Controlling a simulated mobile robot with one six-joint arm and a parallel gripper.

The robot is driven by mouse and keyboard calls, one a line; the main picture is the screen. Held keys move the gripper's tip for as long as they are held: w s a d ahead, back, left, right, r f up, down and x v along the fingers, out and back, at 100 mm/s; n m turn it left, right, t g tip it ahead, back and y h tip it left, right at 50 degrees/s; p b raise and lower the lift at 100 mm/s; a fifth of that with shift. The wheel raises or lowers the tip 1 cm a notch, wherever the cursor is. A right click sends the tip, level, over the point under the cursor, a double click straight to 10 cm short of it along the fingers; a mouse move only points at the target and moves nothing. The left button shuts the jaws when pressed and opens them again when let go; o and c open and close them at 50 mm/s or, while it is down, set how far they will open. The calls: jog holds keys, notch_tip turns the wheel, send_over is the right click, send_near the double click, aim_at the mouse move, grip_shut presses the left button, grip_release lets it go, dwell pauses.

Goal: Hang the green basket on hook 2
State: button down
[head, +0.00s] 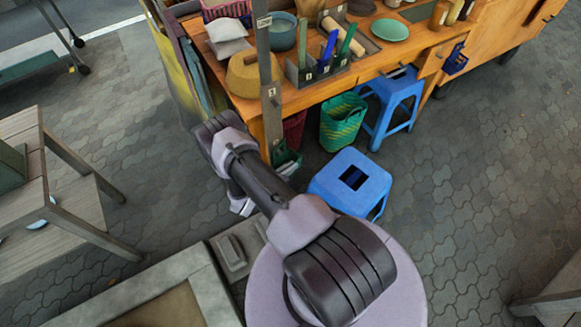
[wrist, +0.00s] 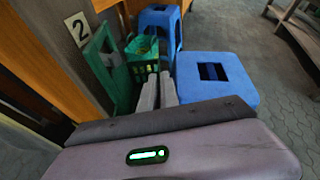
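A dark green basket (head: 287,162) is at the lower part of the grey post, partly hidden by my arm in the head view. In the wrist view the green basket (wrist: 103,58) stands upright just right of the "2" label (wrist: 77,27), with its handle side raised. Whether it bears on hook 2 is hidden. The "2" label also shows on the post (head: 271,92) in the head view. My gripper's pale fingers (wrist: 158,92) lie close together, right of the basket, with nothing visible between them.
A green woven basket (head: 342,122) stands on the paving under the orange stall table (head: 300,98). A blue stool (head: 350,180) is near my arm, with another blue stool (head: 392,100) behind. A wooden table (head: 50,220) is at left. Open paving lies at right.

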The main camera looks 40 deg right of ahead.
dwell(0.4)
jog(key=c, duration=1.5)
grip_release()
jog(key=shift+c, duration=0.2)
jog(key=shift+a, duration=0.1)
